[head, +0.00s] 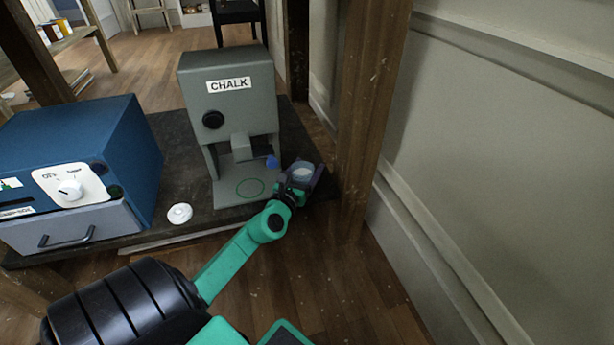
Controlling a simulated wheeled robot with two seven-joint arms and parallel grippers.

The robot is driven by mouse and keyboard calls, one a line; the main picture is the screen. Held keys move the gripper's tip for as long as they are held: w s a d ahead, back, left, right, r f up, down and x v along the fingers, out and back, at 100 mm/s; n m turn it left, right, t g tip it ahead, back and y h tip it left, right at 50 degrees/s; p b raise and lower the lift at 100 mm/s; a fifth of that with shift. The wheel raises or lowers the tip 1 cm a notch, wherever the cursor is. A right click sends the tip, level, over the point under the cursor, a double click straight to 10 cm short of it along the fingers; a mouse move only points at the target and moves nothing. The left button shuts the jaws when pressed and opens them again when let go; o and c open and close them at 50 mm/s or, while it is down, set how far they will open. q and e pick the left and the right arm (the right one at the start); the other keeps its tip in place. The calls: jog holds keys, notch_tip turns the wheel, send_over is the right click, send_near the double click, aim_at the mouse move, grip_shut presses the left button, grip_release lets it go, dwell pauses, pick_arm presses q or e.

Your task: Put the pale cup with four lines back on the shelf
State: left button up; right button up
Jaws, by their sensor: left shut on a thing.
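I cannot tell whether the cup touches the board. My right gripper is not in view. I cannot tell which surface is the shelf.
A blue box with a dial and drawer (75,150) stands left on the board. A white round knob-like thing (180,213) lies near the front edge. A wooden post (368,110) and a pale wall (500,150) close off the right. A wooden unit (60,45) stands far left.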

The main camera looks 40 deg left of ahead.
pick_arm(q)
jog(key=shift+p, duration=0.3)
jog(key=shift+f, duration=0.1)
jog(key=o, duration=1.3)
jog(key=shift+c, duration=0.2)
jog(key=shift+o, duration=1.3)
jog(key=p+v, duration=0.1)
jog(key=v, duration=1.1)
jog(key=shift+p, duration=0.4)
